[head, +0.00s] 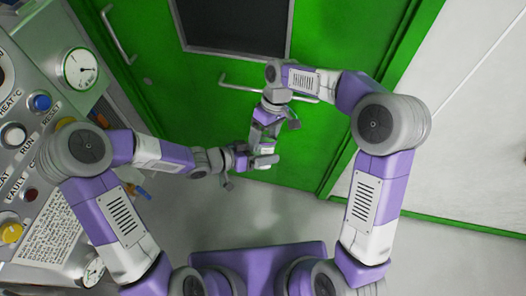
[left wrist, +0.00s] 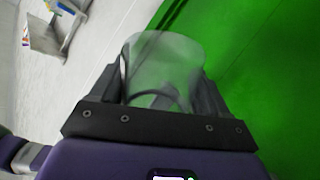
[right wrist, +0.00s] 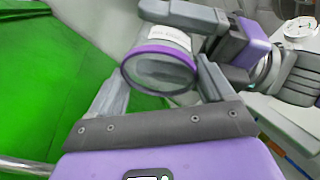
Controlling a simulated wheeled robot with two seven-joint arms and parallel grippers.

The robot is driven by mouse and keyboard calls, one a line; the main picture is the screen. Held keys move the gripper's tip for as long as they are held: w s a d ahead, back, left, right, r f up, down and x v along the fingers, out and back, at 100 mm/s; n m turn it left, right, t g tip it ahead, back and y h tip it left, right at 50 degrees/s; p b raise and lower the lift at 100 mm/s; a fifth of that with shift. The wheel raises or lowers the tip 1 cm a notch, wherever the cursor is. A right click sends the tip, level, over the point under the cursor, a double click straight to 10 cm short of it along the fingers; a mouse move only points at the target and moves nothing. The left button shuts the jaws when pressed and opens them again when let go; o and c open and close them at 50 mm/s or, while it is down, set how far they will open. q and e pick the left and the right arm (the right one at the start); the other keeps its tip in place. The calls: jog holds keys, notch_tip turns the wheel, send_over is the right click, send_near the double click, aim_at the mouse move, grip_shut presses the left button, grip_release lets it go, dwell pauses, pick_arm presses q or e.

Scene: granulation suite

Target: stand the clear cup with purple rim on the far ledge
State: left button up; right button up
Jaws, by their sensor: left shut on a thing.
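The clear cup with a purple rim (right wrist: 160,50) shows in the right wrist view, its open rim towards that camera and a pale label on its side. My left gripper (head: 256,161) is shut on the cup; the cup's clear wall (left wrist: 165,65) stands between its fingers in the left wrist view. My right gripper (head: 268,130) is close to the left one in the head view. Its fingers (right wrist: 160,90) are spread apart, with the cup's rim between or just beyond them; I cannot tell whether they touch it. I cannot make out the far ledge.
A green door (head: 190,110) with handles and a dark window (head: 235,25) is in front. A control panel (head: 40,130) with knobs and gauges stands close on the left. A white wall (head: 470,130) is on the right. The pale floor (head: 265,215) shows between my arms.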

jog(key=shift+o, duration=1.4)
